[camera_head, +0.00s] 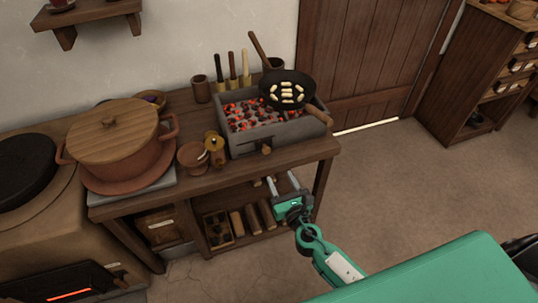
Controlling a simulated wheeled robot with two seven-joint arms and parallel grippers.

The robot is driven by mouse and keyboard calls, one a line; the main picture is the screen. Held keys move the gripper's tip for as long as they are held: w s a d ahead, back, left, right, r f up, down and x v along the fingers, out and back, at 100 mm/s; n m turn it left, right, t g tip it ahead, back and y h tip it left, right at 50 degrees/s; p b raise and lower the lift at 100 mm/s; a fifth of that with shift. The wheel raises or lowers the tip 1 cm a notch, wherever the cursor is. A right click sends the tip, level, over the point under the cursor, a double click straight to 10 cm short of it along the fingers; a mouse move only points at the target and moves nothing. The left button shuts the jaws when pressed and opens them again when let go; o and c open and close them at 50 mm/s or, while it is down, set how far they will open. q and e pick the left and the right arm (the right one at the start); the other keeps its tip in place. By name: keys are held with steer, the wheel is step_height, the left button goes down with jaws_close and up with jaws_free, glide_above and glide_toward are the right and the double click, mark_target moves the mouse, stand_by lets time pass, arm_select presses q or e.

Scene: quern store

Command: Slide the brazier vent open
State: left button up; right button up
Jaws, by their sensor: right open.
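The brazier (290,133) is a grey stone-like box of glowing coals at the right end of the wooden table. A small dark vent handle (266,149) sticks out of its front face. I cannot tell how far the vent is open. My right gripper (282,181) is open and empty, below the handle in the picture and in front of the table edge, apart from the brazier. Its two fingers point up toward the table. My left gripper is not in view.
A dark pan (287,90) with pale pieces sits over the brazier's right part. A small brass item (214,146) and a clay cup (193,158) stand left of the brazier. A lidded clay pot (118,140) is farther left. Open floor (400,185) lies right of the table.

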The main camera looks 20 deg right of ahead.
mark_target(267, 151)
steer(key=w, duration=1.1)
steer(key=shift+w+a, duration=0.2)
